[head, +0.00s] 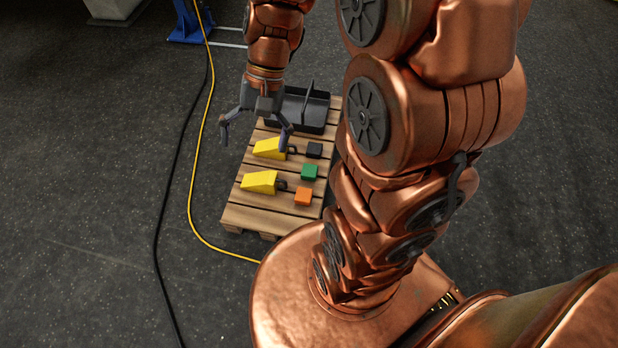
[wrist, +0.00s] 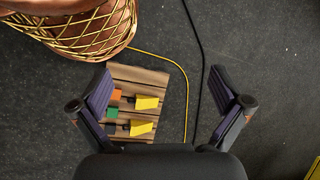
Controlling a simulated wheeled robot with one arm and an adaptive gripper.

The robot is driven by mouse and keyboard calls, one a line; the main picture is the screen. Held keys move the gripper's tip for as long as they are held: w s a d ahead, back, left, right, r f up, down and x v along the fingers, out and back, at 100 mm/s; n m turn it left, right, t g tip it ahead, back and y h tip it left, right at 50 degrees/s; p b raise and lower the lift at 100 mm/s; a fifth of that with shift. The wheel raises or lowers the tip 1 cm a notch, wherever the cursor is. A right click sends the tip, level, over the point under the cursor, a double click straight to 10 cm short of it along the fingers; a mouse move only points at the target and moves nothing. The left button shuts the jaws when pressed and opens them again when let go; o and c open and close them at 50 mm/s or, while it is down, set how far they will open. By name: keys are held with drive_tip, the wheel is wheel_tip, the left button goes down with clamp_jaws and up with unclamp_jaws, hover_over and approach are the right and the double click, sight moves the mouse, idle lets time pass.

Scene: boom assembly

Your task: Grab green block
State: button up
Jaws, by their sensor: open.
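The green block (head: 309,172) sits on the wooden pallet (head: 240,214), between a black block (head: 314,150) and an orange block (head: 303,196). It also shows in the wrist view (wrist: 112,113), left of the middle and near my left-hand finger. My gripper (head: 256,133) is open and empty. In the head view it appears above the far left part of the pallet, up and to the left of the green block. In the wrist view the fingers of my gripper (wrist: 164,100) are spread wide, with part of the pallet and dark floor showing between them.
Two yellow wedge pieces (head: 260,182) (head: 270,148) lie left of the blocks. A dark divided tray (head: 312,114) sits at the pallet's far end. A yellow cable (head: 191,190) and a black cable (head: 160,225) run along the floor to the left. The left floor is otherwise open.

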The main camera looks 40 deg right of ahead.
drive_tip(key=w+d+f+m+t+y+b, duration=0.1)
drive_tip(key=w+d+f+m+y+b, duration=0.15)
drive_tip(key=w+f+b, duration=0.35)
drive_tip(key=w+d+f+m+t+y+b, duration=0.1)
drive_tip(key=w+d+f+m+b, duration=0.15)
drive_tip(key=w+f, duration=0.45)
drive_tip(key=m+t+y+b, duration=0.2)
drive_tip(key=m+t+b, duration=0.5)
drive_tip(key=m+b, duration=0.5)
hover_over(312, 171)
drive_tip(key=a+b, duration=0.1)
drive_tip(key=a, duration=0.5)
wheel_tip(312, 171, down, 34)
drive_tip(key=f+n, duration=0.1)
drive_tip(key=s+d+f+m+t+b, duration=0.1)
drive_tip(key=d+f+m+b, duration=0.1)
drive_tip(key=f, duration=0.4)
drive_tip(key=s+d+f+m+t+h+b, duration=0.1)
drive_tip(key=d+f+m+b, duration=0.1)
drive_tip(key=d+f, duration=0.2)
drive_tip(key=s+d+f+m+t+b, duration=0.1)
drive_tip(key=d+f, duration=0.3)
drive_tip(key=f, duration=0.4)
drive_tip(key=shift+s+f+m+t+h+b, duration=0.35)
drive_tip(key=shift+s+t+b, duration=0.25)
drive_tip(key=shift+b, duration=0.3)
drive_tip(key=shift+b+x, duration=1.8)
drive_tip(key=shift+x, duration=1.35)
drive_tip(key=shift+w+a+f, duration=0.25)
drive_tip(key=shift+w+a, duration=0.15)
